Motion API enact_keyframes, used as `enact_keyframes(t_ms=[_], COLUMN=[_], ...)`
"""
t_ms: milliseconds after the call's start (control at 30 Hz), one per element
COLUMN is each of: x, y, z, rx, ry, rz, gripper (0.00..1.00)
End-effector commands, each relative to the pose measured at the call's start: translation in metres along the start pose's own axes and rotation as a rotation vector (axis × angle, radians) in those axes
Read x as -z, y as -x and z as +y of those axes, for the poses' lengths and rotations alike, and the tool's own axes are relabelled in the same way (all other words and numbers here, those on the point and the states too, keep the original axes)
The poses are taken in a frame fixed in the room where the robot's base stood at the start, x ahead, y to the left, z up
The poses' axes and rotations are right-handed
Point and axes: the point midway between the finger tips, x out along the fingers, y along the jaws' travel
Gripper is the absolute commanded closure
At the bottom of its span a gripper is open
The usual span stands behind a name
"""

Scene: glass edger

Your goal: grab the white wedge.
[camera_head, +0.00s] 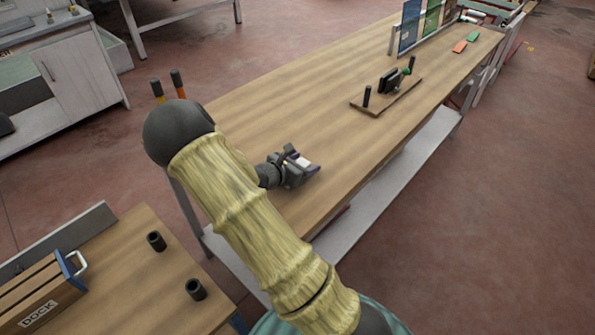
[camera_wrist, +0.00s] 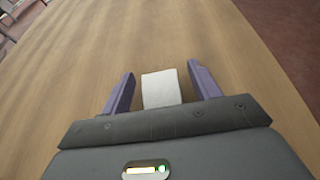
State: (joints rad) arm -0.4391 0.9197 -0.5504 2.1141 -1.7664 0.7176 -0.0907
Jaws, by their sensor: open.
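The white wedge (camera_wrist: 161,89) lies on the wooden table in the wrist view, between the two purple fingers of my gripper (camera_wrist: 161,90). The fingers stand apart, with a gap on each side of the wedge. The near end of the wedge is hidden behind the gripper body. In the head view my gripper (camera_head: 309,167) is low over the near part of the long table. A small white patch of the wedge (camera_head: 302,161) shows there between the fingers.
The long wooden table (camera_head: 290,95) has free room around my gripper. A wooden board with black posts (camera_head: 386,100) stands farther back. Coloured panels (camera_head: 425,22) and small green and orange pieces are at the far end. A separate bench with a DOCK box (camera_head: 40,295) is at lower left.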

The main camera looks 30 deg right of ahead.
Motion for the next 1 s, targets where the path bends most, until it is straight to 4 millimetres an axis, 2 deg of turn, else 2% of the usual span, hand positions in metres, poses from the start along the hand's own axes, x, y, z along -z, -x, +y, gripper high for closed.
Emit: enact_keyframes(t_ms=[200, 400, 467, 767, 1000], x=[0.0, 0.0, 0.0, -0.003, -0.029], y=[0.0, 0.0, 0.0, 0.001, 0.013], z=[0.0, 0.0, 0.0, 0.0, 0.001], rx=[0.0, 0.0, 0.0, 0.0, -0.002], ry=[0.0, 0.0, 0.0, 0.0, -0.004], rz=[0.0, 0.0, 0.0, -0.001, -0.001], gripper=[0.38, 0.77, 0.88, 0.88, 0.88])
